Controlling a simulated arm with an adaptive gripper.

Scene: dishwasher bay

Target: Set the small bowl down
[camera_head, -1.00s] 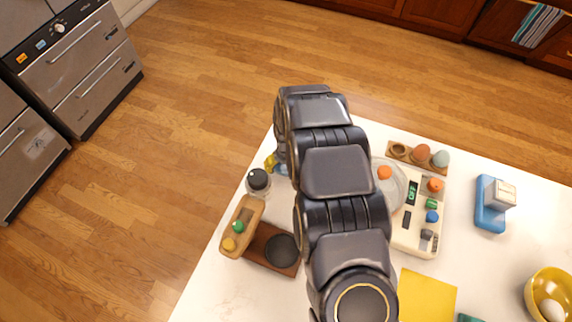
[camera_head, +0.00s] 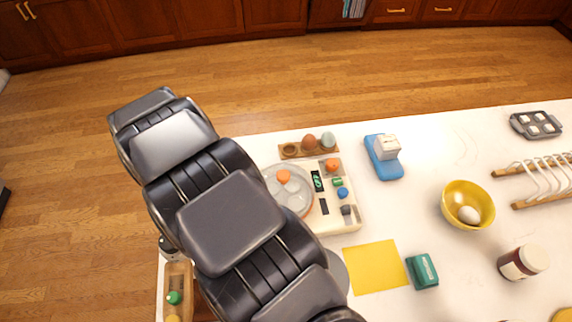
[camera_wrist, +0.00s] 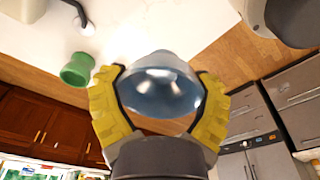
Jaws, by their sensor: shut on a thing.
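The small bowl (camera_wrist: 162,85) is a shiny blue-grey, glass-like bowl in the wrist view. My gripper (camera_wrist: 158,75) is shut on it, with a yellow finger on each side of its wall. Behind the bowl, the wrist view shows the white counter's edge and wood floor; I cannot tell how far it is from the counter. In the head view my arm hides the gripper and the bowl.
A green cup-shaped thing (camera_wrist: 77,70) is left of my gripper.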

